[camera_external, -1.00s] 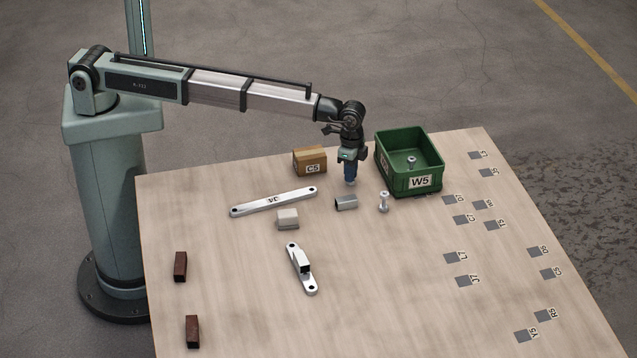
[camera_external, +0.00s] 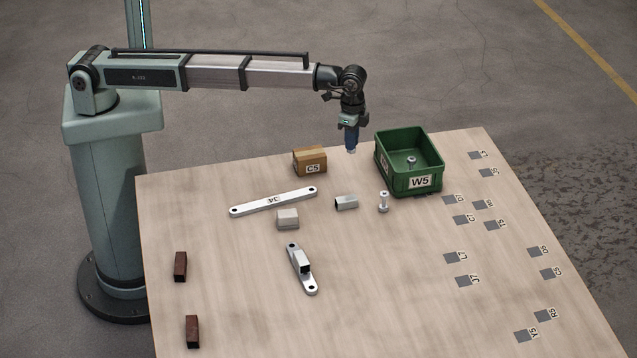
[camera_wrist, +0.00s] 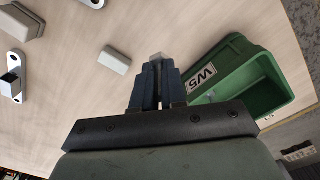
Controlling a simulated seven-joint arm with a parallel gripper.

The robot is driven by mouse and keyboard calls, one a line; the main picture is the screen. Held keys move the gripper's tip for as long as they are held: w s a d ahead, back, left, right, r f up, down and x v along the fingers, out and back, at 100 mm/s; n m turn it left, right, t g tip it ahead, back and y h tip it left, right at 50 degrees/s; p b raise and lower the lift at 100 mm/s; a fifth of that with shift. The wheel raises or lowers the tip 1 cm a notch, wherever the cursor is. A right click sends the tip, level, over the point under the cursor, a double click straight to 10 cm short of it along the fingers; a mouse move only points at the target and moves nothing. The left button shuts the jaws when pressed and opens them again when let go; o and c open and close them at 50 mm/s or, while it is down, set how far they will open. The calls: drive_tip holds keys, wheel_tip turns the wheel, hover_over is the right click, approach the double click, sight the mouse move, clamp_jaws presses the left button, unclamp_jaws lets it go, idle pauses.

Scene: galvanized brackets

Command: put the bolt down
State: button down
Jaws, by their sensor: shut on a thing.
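My gripper (camera_external: 351,147) hangs above the far part of the table, left of the green bin (camera_external: 418,193) marked W5. Its blue fingers (camera_wrist: 158,84) are shut on the bolt, which is mostly hidden between them; only a small pale bit shows at the tips in the external view. A pale grey piece shows just beyond the fingertips in the wrist view; I cannot tell whether it is held. Another silver bolt (camera_external: 384,202) stands upright on the table in front of the bin. One more bolt (camera_external: 411,161) is inside the bin.
A cardboard box (camera_external: 310,161) marked C5 is left of my gripper. A grey tube (camera_external: 346,202), a pale block (camera_external: 288,218), a long bar (camera_external: 273,201) and a short bracket (camera_external: 301,270) lie nearby. Two brown blocks (camera_external: 180,266) are front left. The table's front middle is clear.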

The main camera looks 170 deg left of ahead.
drive_tip(key=r, duration=0.3)
drive_tip(key=a+r, duration=0.1)
drive_tip(key=r, duration=0.1)
drive_tip(key=shift+r, duration=0.25)
drive_tip(key=s+a+m, duration=0.1)
drive_tip(key=s+a, duration=0.1)
drive_tip(key=a, duration=1.5)
hover_over(405, 166)
wheel_tip(405, 166, down, 4)
drive_tip(key=shift+w+d+f, duration=0.1)
drive_tip(key=shift+f, duration=5.55)
drive_tip(key=c, duration=1.6)
unclamp_jaws()
drive_tip(key=shift+f, duration=0.15)
drive_tip(key=shift+c, duration=0.2)
drive_tip(key=o, duration=0.5)
drive_tip(key=shift+c, duration=0.2)
